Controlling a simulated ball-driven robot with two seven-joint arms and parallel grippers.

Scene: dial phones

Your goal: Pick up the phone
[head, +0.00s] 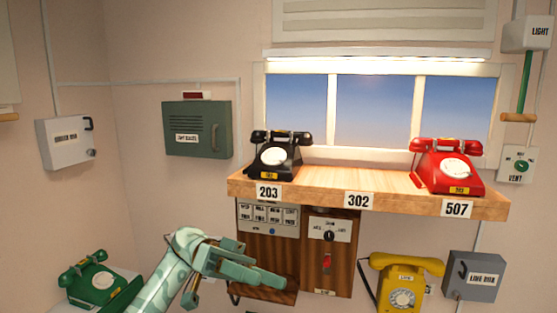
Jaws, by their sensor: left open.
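A black dial phone (276,157) sits on the left of the wooden shelf above the label 203. A red dial phone (446,168) sits on the right of the shelf above 507. A green dial phone (93,280) stands low at the left. A yellow dial phone (404,283) is low at the right, its handset on top. All handsets appear to rest on their phones. My left gripper (265,277) is open and empty in front of the wooden panel, below the shelf and left of the yellow phone. My right gripper is not in view.
The wooden shelf (335,192) runs under the window; its middle above 302 is bare. Below it is a wooden panel with a red switch (327,263). A grey line box (473,276) is beside the yellow phone. A green wall box (197,129) hangs left of the shelf.

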